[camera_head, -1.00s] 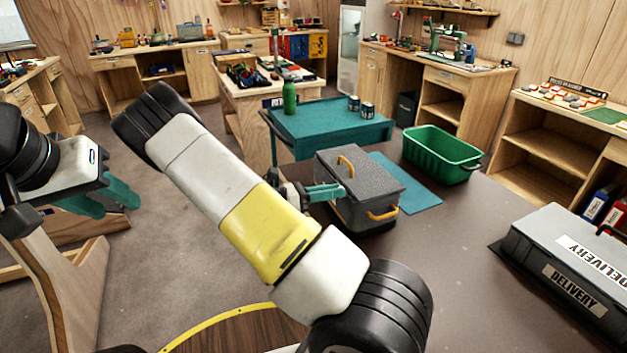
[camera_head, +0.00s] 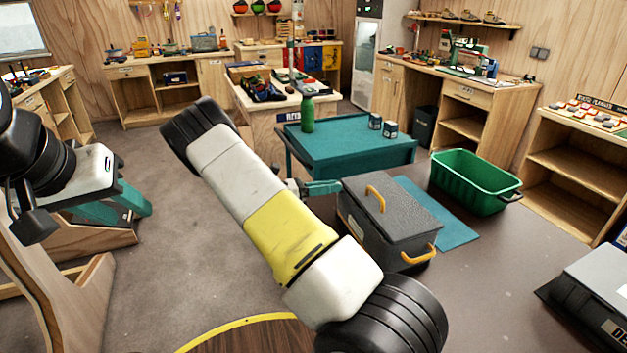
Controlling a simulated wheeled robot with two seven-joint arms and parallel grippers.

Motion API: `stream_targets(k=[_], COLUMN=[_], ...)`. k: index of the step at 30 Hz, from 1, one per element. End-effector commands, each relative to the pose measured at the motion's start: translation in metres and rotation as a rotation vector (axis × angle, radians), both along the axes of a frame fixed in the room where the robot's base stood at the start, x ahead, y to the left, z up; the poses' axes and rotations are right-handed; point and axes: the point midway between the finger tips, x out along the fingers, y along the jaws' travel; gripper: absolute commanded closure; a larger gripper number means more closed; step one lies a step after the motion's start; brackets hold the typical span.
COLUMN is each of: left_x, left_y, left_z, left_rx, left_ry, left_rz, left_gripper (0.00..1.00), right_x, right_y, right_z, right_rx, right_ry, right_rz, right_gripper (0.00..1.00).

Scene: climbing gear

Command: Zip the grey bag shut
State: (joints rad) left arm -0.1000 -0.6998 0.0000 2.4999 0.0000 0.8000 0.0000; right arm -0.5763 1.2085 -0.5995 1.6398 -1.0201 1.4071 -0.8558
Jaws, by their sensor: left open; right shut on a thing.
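The grey bag (camera_head: 395,208) is a dark grey box shape with a flat top on the floor, right of centre. It has an orange handle on its top and another on its near right side. Its top looks level; the zip is too small to make out. My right gripper (camera_head: 335,187), with teal fingers, is shut at the bag's upper left corner, partly hidden behind my own arm. What lies between its fingers is too small to see. My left gripper (camera_head: 132,205) is open and empty at the far left, well away from the bag.
A teal mat (camera_head: 455,232) lies under and beside the bag. A green crate (camera_head: 478,190) stands right of it. A teal table (camera_head: 340,150) with a green bottle (camera_head: 307,114) and two cans stands behind. A black delivery box (camera_head: 590,305) is at the lower right.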

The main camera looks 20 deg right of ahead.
Motion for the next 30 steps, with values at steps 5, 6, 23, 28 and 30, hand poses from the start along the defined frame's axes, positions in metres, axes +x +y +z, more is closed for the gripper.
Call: stream_targets(k=[5, 6, 23, 28, 30], left_x=[0.000, 0.000, 0.000, 0.000, 0.000], left_y=[0.000, 0.000, 0.000, 0.000, 0.000], left_z=[0.000, 0.000, 0.000, 0.000, 0.000], left_rx=[0.000, 0.000, 0.000, 0.000, 0.000], left_ry=[0.000, 0.000, 0.000, 0.000, 0.000], left_rz=[0.000, 0.000, 0.000, 0.000, 0.000], left_gripper=[0.59, 0.59, 0.59, 0.59, 0.59], right_x=[0.000, 0.001, 0.000, 0.002, 0.004], right_y=[0.000, 0.000, 0.001, 0.015, 0.027], right_z=[0.000, 0.000, 0.000, 0.000, -0.001], right_rx=[0.001, 0.001, 0.000, 0.000, 0.001], right_ry=[0.001, 0.001, 0.000, -0.001, -0.001], right_rz=[0.002, 0.002, 0.001, 0.003, 0.004], right_gripper=[1.00, 1.00, 0.59, 0.59, 0.59])
